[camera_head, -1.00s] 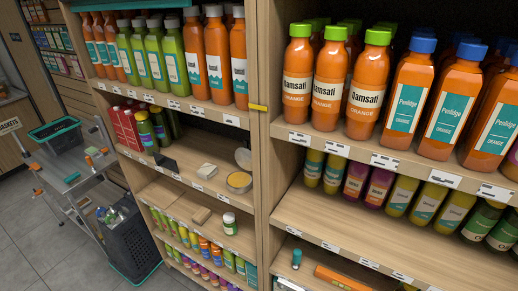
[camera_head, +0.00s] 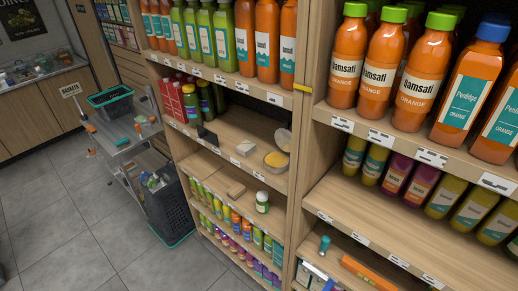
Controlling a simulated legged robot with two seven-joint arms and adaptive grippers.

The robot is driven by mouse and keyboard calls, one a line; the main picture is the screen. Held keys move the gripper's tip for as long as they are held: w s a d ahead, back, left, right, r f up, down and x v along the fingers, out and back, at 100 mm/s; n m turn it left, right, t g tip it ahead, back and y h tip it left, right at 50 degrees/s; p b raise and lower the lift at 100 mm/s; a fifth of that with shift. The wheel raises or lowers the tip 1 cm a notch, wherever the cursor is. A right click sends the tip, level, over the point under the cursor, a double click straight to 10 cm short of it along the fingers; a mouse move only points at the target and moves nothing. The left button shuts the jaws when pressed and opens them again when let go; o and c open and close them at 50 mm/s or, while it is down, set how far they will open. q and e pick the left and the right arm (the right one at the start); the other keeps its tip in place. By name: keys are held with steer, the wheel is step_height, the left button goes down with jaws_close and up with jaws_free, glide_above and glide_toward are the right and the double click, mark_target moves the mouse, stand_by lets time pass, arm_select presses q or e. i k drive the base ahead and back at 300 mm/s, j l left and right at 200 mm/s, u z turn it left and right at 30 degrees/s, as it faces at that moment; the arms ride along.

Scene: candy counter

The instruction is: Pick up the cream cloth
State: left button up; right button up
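A small cream, folded-looking item (camera_head: 245,148) lies on the middle shelf (camera_head: 221,131) of the left shelving unit; it may be the cream cloth, but it is too small to tell for sure. Just right of it stands an open round tin (camera_head: 276,160) with yellowish contents, its lid tilted up behind it. Neither of my grippers is in view.
Orange and green bottles fill the upper shelves. A metal cart with a black basket (camera_head: 109,101) and a dark crate (camera_head: 172,211) stand at the left. Open tiled floor (camera_head: 85,235) lies in front.

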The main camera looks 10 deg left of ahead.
mark_target(247, 147)
steer(key=j+z, duration=0.2)
steer(key=z, duration=0.25)
steer(key=i+j+z, duration=0.15)
steer(key=j+z, duration=0.15)
steer(key=j, duration=0.7)
steer(key=j+z, duration=0.35)
steer(key=j, duration=0.65)
